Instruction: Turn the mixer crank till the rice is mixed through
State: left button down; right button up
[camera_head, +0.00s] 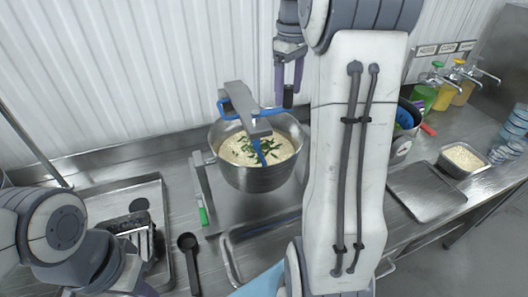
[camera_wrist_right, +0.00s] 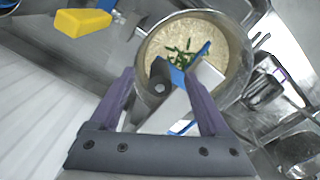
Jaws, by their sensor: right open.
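The steel mixer bowl (camera_head: 262,180) holds pale rice (camera_head: 236,152) with dark green strips gathered near the middle. A grey bar (camera_head: 243,103) spans it, with a blue crank arm (camera_head: 222,112) and a blue paddle reaching into the rice. The black crank knob (camera_head: 288,96) stands upright. My right gripper (camera_head: 289,72) is open, pointing down at the knob. In the right wrist view the knob (camera_wrist_right: 161,82) shows between the two purple fingers, apart from both; I cannot tell the depth. My left gripper is at the lower left, largely hidden; a purple part (camera_head: 140,288) shows.
A tray (camera_head: 98,208) with a dark object lies left of the bowl, beside a black spoon (camera_head: 188,244). Right are a rice pan (camera_head: 446,168), flat tray (camera_head: 422,205) and dispensers (camera_head: 462,88).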

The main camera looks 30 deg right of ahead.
jog(key=shift+f, duration=0.25)
jog(key=shift+f+b, duration=0.7)
jog(key=shift+f, duration=0.3)
jog(key=shift+r+p, duration=0.5)
jog(key=shift+p, duration=0.15)
jog(key=c, duration=1.2)
